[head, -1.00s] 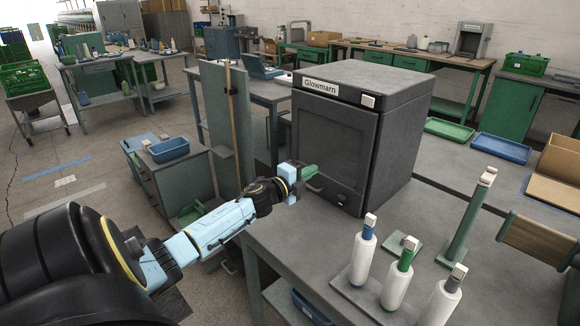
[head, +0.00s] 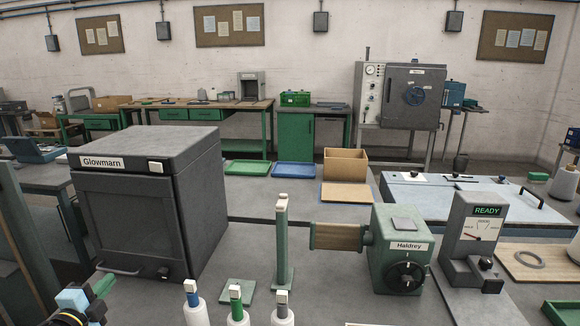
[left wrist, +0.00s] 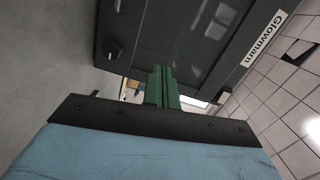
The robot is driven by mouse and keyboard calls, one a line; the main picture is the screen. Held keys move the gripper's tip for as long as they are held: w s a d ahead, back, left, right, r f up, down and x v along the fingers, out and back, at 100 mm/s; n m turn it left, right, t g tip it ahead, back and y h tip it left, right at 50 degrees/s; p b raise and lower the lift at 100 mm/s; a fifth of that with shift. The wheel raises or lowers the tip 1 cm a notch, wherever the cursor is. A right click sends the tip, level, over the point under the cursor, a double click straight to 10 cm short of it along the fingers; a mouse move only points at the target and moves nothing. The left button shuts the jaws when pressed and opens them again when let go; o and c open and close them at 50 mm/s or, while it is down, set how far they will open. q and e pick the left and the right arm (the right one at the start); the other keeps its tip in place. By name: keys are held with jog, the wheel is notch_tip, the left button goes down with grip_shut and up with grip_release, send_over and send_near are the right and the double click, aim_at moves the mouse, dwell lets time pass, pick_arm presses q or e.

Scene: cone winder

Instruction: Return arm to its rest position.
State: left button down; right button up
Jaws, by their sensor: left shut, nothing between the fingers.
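My left gripper (head: 104,285) is at the lower left edge of the head view, in front of the dark grey Glowmarn cabinet (head: 130,215). Its green fingers are together with nothing between them, and they also show in the left wrist view (left wrist: 162,87). The cabinet's door (left wrist: 190,40) is closed and fills much of the left wrist view beyond the fingers. I cannot tell whether the fingertips touch it. Most of my left arm is outside the head view. My right gripper is not in view.
Thread cones (head: 237,318) stand at the front of the table, near a green post (head: 282,240). The green Haldrey winder (head: 398,250) and a gauge box reading READY (head: 473,230) are to the right. Green (head: 247,168) and blue trays lie behind. Bare tabletop lies right of the cabinet.

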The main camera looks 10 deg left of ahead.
pick_arm(q)
jog(key=s+d+f+n+g, duration=0.1)
jog(key=s+d+f+n, duration=0.1)
jog(key=d, duration=0.1)
jog(key=s+d+f+n+g+y, duration=0.1)
jog(key=s+d+f+n, duration=0.1)
jog(key=d, duration=0.1)
jog(key=s+d+f+n+g+y, duration=0.1)
jog(key=s+d+f+n+g, duration=0.1)
jog(key=d+f+n, duration=0.1)
jog(key=shift+s+d, duration=0.1)
jog(key=shift+d, duration=0.15)
jog(key=s+d+f+n+g+h, duration=0.25)
jog(key=s+d+g, duration=0.25)
jog(key=s+d, duration=0.5)
jog(key=s+d+f+n+g+h, duration=0.15)
jog(key=s+d+n+g, duration=0.3)
jog(key=s+d, duration=0.65)
notch_tip(320, 180, down, 25)
jog(key=s+m+g, duration=0.1)
jog(key=s+g, duration=0.1)
jog(key=s+a+f, duration=0.1)
jog(key=s+f, duration=0.5)
jog(key=s, duration=0.2)
jog(key=s+a+f, duration=0.2)
jog(key=s+f, duration=0.5)
jog(key=s, duration=0.1)
jog(key=shift+a+f+g, duration=0.2)
jog(key=shift+a+g, duration=0.1)
jog(key=shift+g, duration=0.05)
